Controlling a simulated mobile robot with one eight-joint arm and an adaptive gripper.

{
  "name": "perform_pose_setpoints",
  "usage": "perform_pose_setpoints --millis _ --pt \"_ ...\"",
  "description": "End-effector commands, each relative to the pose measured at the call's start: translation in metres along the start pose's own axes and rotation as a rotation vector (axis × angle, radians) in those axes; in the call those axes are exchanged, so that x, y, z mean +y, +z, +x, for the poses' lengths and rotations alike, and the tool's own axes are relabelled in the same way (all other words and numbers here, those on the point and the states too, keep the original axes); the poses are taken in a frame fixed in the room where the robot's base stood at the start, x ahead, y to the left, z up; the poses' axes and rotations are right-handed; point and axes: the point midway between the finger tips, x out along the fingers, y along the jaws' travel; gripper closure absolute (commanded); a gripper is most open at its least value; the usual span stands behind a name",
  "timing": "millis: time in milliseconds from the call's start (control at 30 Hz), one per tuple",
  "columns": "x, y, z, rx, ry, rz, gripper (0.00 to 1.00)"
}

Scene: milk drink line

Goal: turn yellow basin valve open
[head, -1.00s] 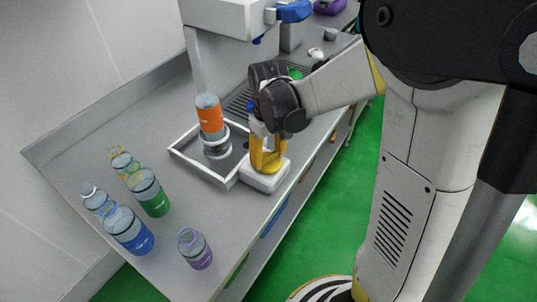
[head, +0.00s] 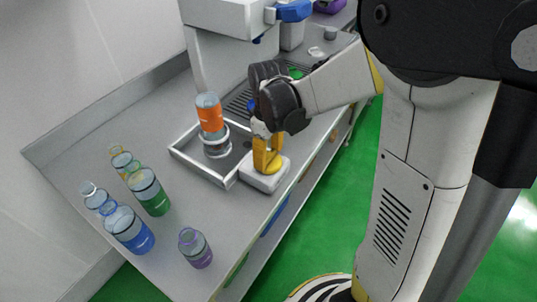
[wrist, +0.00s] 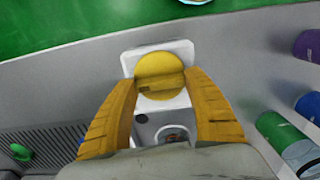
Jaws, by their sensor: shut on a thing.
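The yellow basin valve is a round yellow knob (wrist: 158,72) on a white block (head: 262,180) at the right edge of the basin. My gripper (wrist: 167,80) points down over it, with one yellow finger on each side, and is shut on the knob. In the head view my gripper (head: 267,160) hides most of the knob, so its exact angle is hard to tell.
The square basin (head: 196,171) holds a clear bottle with an orange band (head: 210,119) in a ring. Green (head: 152,200), blue (head: 130,235) and purple (head: 197,252) bottles stand on the counter at front left. A machine (head: 225,15) overhangs behind.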

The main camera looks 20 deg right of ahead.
Motion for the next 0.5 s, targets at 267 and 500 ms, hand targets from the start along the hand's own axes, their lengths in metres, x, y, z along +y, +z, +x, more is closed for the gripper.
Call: perform_pose_setpoints --millis 267,500 --pt "0.0001 -0.0002 -0.0001 0.0 0.0 0.0 0.17" --pt "0.0 -0.0002 -0.0013 0.0 0.0 0.0 0.17"
